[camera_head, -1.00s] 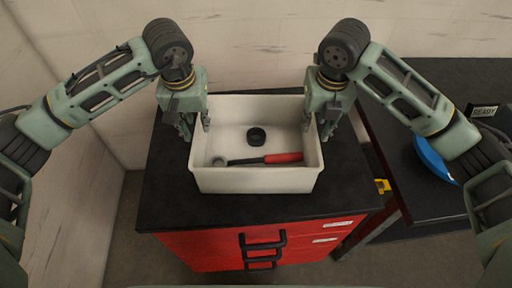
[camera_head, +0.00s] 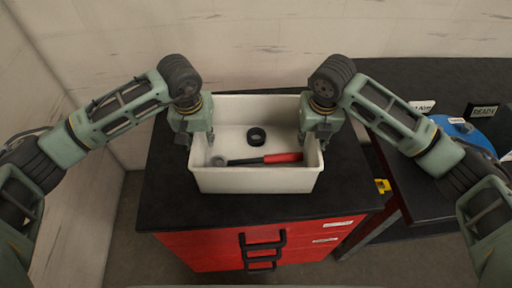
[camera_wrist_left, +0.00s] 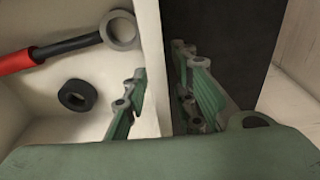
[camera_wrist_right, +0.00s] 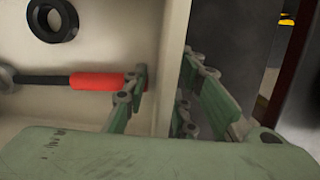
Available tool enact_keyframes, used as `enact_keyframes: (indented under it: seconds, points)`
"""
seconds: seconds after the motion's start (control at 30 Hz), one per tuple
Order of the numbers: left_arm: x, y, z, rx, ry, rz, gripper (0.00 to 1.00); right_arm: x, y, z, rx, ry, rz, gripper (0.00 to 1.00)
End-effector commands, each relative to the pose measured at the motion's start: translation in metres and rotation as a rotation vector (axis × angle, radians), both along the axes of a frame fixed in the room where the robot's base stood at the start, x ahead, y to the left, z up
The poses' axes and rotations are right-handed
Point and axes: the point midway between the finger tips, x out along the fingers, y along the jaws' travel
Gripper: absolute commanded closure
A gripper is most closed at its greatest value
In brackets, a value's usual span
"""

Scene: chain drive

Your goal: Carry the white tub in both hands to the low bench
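The white tub (camera_head: 256,181) sits on the black top of a red cabinet. Inside it lie a black ring (camera_head: 256,136) and a wrench-like tool with a red handle (camera_head: 283,157). My left gripper (camera_head: 199,143) is at the tub's left wall; in the left wrist view its open fingers (camera_wrist_left: 158,98) straddle that wall, one inside and one outside. My right gripper (camera_head: 312,145) is at the right wall; in the right wrist view its open fingers (camera_wrist_right: 168,98) straddle it too. Gaps show between the outer fingers and the walls.
The red cabinet (camera_head: 200,251) has a black top (camera_head: 165,190) with free room around the tub. At the right stands a black bench (camera_head: 408,190) with a blue object (camera_head: 450,127) and a READY sign (camera_head: 484,111). A wall is close behind and at left.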

Motion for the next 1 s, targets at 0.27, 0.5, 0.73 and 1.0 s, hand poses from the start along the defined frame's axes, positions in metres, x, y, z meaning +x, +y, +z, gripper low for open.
enact_keyframes:
  seconds: [0.27,0.5,0.73,1.0]
  points:
    - [0.0001,0.0001,0.0003,0.000,0.000,0.000,0.99,-0.0001,0.0002,0.0004,0.000,0.000,0.000,0.99]
    - [0.0000,0.0002,0.0004,0.000,0.000,0.000,1.00,0.0000,0.0001,0.0005,0.000,0.000,0.000,1.00]
    - [0.0001,0.0003,0.0004,0.000,0.000,0.000,1.00,0.0001,0.0000,0.0006,0.000,0.000,-0.001,1.00]
    - [0.0002,0.0003,0.0005,0.000,-0.001,0.000,1.00,0.0002,0.0000,0.0008,0.000,0.000,-0.001,1.00]
